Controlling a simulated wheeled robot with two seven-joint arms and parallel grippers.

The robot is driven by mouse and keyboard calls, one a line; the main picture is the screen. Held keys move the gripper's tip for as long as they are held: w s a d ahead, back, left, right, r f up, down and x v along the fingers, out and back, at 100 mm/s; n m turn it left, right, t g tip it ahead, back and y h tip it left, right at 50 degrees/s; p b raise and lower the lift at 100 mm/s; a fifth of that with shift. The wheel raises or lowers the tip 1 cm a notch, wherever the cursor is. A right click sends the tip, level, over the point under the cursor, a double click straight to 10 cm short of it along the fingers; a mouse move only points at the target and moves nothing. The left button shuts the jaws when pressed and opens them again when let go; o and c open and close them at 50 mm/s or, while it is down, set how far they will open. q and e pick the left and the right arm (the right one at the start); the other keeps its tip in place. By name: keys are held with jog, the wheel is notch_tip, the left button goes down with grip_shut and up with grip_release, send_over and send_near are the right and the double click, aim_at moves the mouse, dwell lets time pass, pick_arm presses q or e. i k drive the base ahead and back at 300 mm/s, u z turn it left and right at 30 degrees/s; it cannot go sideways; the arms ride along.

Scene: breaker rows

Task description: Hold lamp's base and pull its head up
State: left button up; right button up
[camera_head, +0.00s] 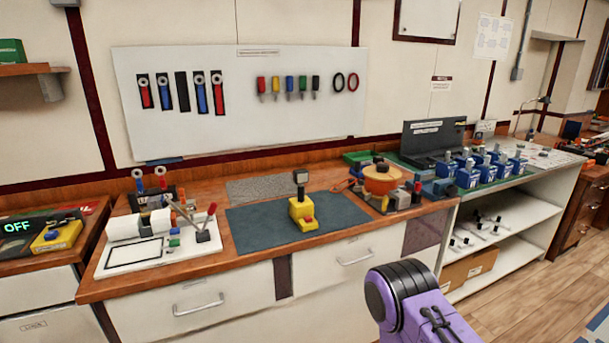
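A small lamp stands upright on the dark blue-grey mat (258,228) in the middle of the workbench. Its base (302,212) is a yellow block with a red part on its front. Its head (300,177) is a small dark block with a lighter front, just above the base on a short dark stem. Nothing of mine touches the lamp. A purple and black link of my arm shows at the lower right, in front of the bench. Neither of my grippers is in view.
Left of the mat is a white tray (118,262) with rolls and tools. Right of it are an orange round container (380,180) and small items. A tool board (215,100) hangs behind. The mat around the lamp is clear. Drawers with handles (199,306) form the bench front.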

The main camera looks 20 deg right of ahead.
aim_at(299, 176)
jog(key=u, duration=0.1)
jog(key=i, duration=0.8)
jog(key=z, duration=0.6)
jog(key=i, duration=0.45)
jog(key=z, duration=0.35)
jog(key=k, duration=0.5)
jog(key=z, duration=1.75)
jog(key=i, duration=1.3)
jog(key=u, duration=2.75)
